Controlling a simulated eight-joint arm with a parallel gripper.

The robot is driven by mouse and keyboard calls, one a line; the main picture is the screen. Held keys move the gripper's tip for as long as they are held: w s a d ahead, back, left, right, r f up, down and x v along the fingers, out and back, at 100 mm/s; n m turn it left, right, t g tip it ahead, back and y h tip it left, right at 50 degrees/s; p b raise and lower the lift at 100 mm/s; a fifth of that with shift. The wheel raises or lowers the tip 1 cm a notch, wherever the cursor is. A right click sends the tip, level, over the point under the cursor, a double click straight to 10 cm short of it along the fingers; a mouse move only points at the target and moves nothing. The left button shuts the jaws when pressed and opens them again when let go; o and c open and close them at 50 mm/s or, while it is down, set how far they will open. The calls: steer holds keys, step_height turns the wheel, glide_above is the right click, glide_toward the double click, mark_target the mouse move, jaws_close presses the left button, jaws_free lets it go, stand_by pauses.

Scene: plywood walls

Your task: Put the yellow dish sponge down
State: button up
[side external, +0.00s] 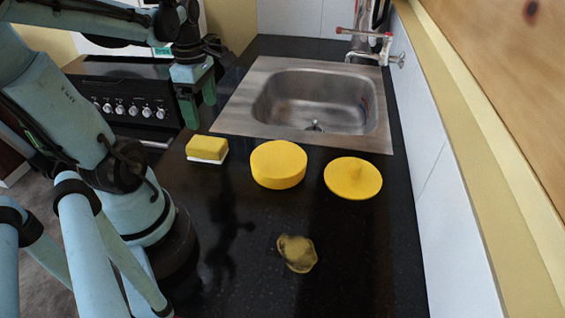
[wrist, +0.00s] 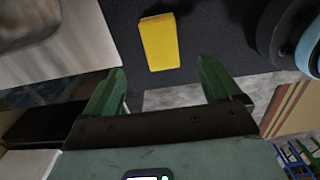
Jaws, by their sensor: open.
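The yellow dish sponge (side external: 207,147), a small block with a white underside, lies on the black counter near its left edge, in front of the sink. It also shows in the wrist view (wrist: 159,42), beyond the fingertips. My gripper (side external: 198,108) is above and behind the sponge, near the counter's left edge. Its green fingers (wrist: 161,88) are spread apart with nothing between them. The sponge is apart from the fingers.
A small yellowish translucent object (side external: 297,254) lies nearer the camera. A steel sink (side external: 315,101) is behind; a wall bounds the right. Bare counter lies around them.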

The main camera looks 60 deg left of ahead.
steer(key=w+d+r+m+t, duration=0.1)
steer(key=w+d+m+t, duration=0.2)
steer(key=d+m, duration=0.5)
steer(key=w+d+r+m+t, duration=0.1)
steer(key=w+d+m+t, duration=0.3)
steer(key=d+m, duration=0.5)
steer(key=w+m, duration=0.2)
steer(key=m, duration=0.8)
steer(key=shift+w+d+r, duration=0.2)
steer(key=shift+w+d, duration=0.05)
steer(key=shift+w, duration=0.05)
steer(key=shift+a, duration=0.1)
